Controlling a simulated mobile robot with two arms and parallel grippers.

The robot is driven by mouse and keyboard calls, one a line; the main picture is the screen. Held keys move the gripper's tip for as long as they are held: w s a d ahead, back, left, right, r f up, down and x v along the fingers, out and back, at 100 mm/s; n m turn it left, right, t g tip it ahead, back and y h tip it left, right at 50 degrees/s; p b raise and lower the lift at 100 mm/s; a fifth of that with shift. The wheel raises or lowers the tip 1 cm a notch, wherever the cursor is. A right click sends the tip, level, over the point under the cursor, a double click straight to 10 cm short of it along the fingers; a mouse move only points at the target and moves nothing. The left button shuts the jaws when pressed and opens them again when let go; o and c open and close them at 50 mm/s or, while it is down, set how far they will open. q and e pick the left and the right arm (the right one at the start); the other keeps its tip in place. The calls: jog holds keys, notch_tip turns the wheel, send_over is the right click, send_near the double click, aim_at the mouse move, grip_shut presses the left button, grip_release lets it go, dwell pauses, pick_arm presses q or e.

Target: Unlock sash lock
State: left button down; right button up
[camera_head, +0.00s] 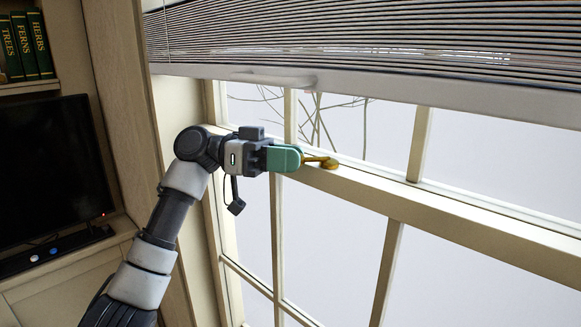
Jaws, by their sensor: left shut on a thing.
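The brass sash lock (330,163) sits on the cream meeting rail of the sash window (400,199). Its round base is at the right and its short lever points left. My left gripper (299,159) is at the lever's left end, with its green fingers shut on it. The fingers hide the lever's tip. I cannot tell from this view whether the lock is engaged. My right gripper is not in view.
A partly raised blind (380,45) with a pale bottom rail hangs above the lock. A wooden window frame (180,120) stands close on the left. Further left are a dark screen (50,165) and a shelf with green books (25,45).

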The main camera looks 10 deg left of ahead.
pick_arm(q)
jog(key=shift+w+f+m+g, duration=0.1)
jog(key=shift+w+m+g, duration=0.1)
jog(key=shift+m+g, duration=0.3)
jog(key=c, duration=1.1)
grip_release()
jog(key=shift+o, duration=0.6)
jog(key=shift+s, duration=0.1)
